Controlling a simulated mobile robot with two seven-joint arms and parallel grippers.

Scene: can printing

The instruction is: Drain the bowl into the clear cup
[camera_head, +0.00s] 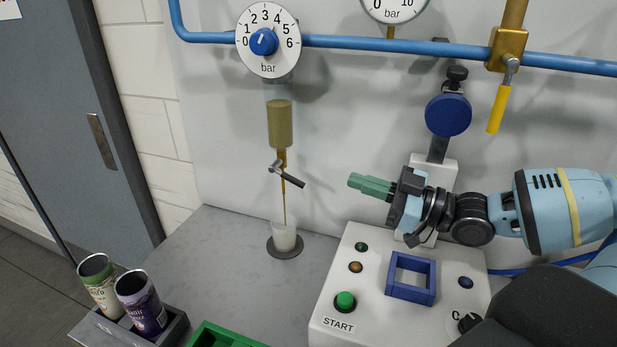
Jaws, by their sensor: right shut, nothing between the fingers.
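The bowl (280,122) is an amber cylindrical container under the blue-knobbed pressure dial. A drain valve with a dark lever handle (289,177) sits beneath it, the lever slanting down to the right. A thin amber stream (285,208) runs down from the valve. The clear cup (285,236) stands upright on a dark round pad below, with pale liquid inside. My right gripper (354,181) has green fingers and is shut and empty, pointing left, to the right of the lever and apart from it. My left gripper is not in view.
A white control box (330,311) with buttons and a blue square frame (432,286) stands at the right. A grey holder with two cans (139,304) and a green tray (222,335) are at the lower left. Blue pipe (350,42) crosses the wall above.

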